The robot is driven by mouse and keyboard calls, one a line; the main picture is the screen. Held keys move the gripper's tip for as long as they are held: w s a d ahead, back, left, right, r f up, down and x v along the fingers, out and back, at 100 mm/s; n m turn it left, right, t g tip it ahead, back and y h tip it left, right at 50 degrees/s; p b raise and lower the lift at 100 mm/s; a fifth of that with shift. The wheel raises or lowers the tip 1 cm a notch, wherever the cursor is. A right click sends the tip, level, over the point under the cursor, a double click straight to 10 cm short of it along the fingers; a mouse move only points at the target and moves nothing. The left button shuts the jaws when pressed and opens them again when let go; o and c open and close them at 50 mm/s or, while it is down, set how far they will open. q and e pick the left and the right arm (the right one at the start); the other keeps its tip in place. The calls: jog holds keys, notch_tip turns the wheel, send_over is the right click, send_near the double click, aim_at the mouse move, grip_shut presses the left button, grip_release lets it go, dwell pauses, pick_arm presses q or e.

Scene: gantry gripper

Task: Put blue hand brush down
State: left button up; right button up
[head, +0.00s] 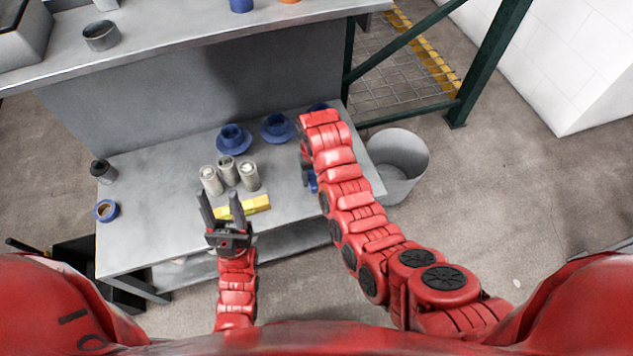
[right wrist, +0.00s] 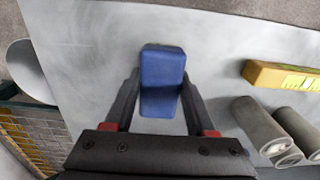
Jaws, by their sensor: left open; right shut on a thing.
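The blue hand brush (right wrist: 162,80) is between the fingers of my right gripper (right wrist: 158,88) in the right wrist view. The gripper is shut on it, over the grey bench. I cannot tell whether the brush touches the bench top. In the head view my right arm hides most of the brush; a small blue part (head: 311,181) shows at the arm's left side. My left gripper (head: 226,202) is open and empty at the bench's front edge, near the yellow block (head: 258,203).
The bench's left part is mostly clear. A grey bin (head: 408,150) stands to the right.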

jog(key=shift+w+d+f, duration=0.15)
jog(key=shift+w+d, duration=0.1)
jog(key=shift+w, duration=0.35)
jog(key=shift+f+b, duration=0.3)
jog(key=shift+f, duration=1.35)
jog(key=shift+f, duration=0.2)
jog(key=o, duration=1.2)
jog(key=shift+r, duration=0.15)
